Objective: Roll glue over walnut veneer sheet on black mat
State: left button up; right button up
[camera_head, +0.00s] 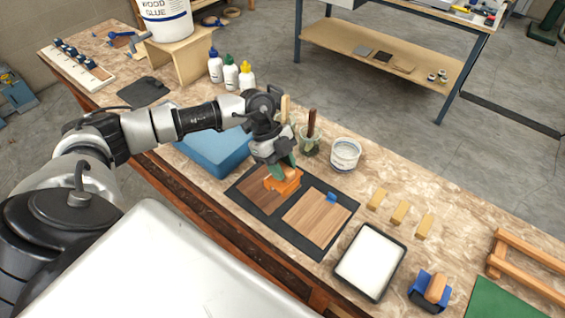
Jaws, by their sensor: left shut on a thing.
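A black mat (302,243) lies on the workbench, with two wood sheets on it. The darker brown walnut sheet (252,194) is on the left half, and a lighter striped sheet (315,219) is on the right half. My left gripper (282,166) points down and is shut on an orange tool (287,186) with a wooden grip, over the right part of the dark sheet. The gripper and tool hide part of that sheet; I cannot tell whether the tool touches it. A white-filled black tray (369,263) stands right of the mat. My right gripper is not in view.
A blue block (213,153) lies behind the mat at left. A jar with brushes (310,145) and a white tub (345,154) stand behind it.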

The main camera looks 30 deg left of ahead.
pick_arm(q)
jog(key=shift+f+b, duration=2.9)
jog(key=shift+f, duration=0.15)
jog(key=shift+r, duration=0.15)
